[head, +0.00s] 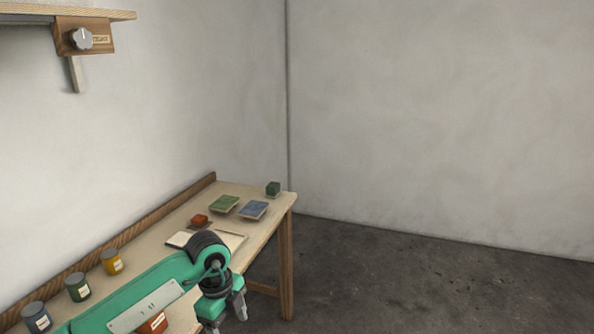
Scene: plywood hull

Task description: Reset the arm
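My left arm (150,297), green with a pale plate on its side, reaches in from the lower left along the front of the wooden bench (262,236). My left gripper (225,311) hangs downward at the end of it, close to the bench's front edge. Its two dark fingers look apart, with nothing seen between them. The lower finger is partly cut off by the bottom of the picture. My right gripper is not in view.
Blue (36,317), green (77,287) and yellow (112,262) tins stand along the bench's back. Farther along lie a green pad (224,204), a blue pad (253,210) and a red block (199,220). The floor at right is clear.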

